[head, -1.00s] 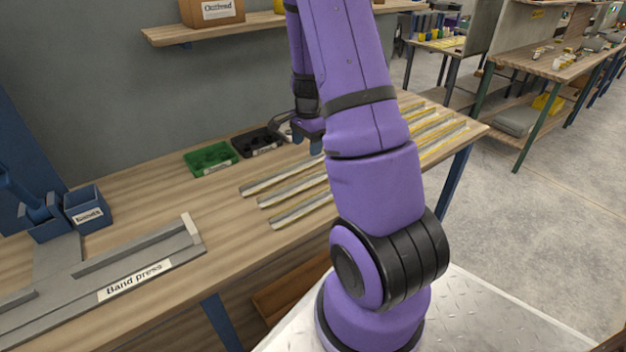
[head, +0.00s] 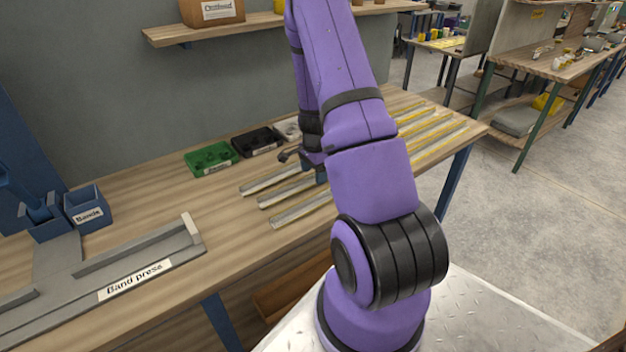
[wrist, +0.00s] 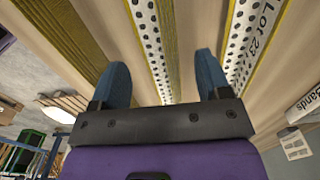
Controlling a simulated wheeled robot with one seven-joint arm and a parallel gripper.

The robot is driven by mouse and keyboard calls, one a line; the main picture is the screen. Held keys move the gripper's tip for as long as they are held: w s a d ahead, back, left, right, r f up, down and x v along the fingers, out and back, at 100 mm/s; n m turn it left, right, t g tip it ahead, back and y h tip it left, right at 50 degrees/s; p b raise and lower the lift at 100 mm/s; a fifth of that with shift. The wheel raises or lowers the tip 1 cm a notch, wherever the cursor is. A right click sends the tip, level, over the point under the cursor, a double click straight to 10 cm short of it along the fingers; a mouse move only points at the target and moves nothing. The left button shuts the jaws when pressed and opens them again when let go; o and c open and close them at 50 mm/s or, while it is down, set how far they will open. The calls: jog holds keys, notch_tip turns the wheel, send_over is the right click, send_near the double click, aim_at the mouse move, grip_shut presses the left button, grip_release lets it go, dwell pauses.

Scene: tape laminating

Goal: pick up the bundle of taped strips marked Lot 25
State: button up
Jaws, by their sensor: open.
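In the wrist view, the bundle marked Lot 25 (wrist: 241,45) lies on the bench, a long strip with a white perforated face and yellow edges. It runs past the outer right side of my right finger. Another perforated strip (wrist: 152,50) with no readable lot mark runs between the fingers. My gripper (wrist: 163,80) is open and empty, with two blue fingers pointing at the bench top. In the head view, my gripper (head: 316,172) hangs over the long strips (head: 272,181), partly hidden by my arm. No lot marks can be read there.
A green tray (head: 211,160) and a black tray (head: 257,142) stand behind the strips. The band press (head: 135,275) and a blue Bands box (head: 87,212) are at left. A shelf (head: 180,37) overhangs the back. Bare bench lies between press and strips.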

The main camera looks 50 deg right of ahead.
jog(key=shift+f, duration=1.05)
jog(key=c, duration=1.2)
jog(key=shift+r, duration=0.15)
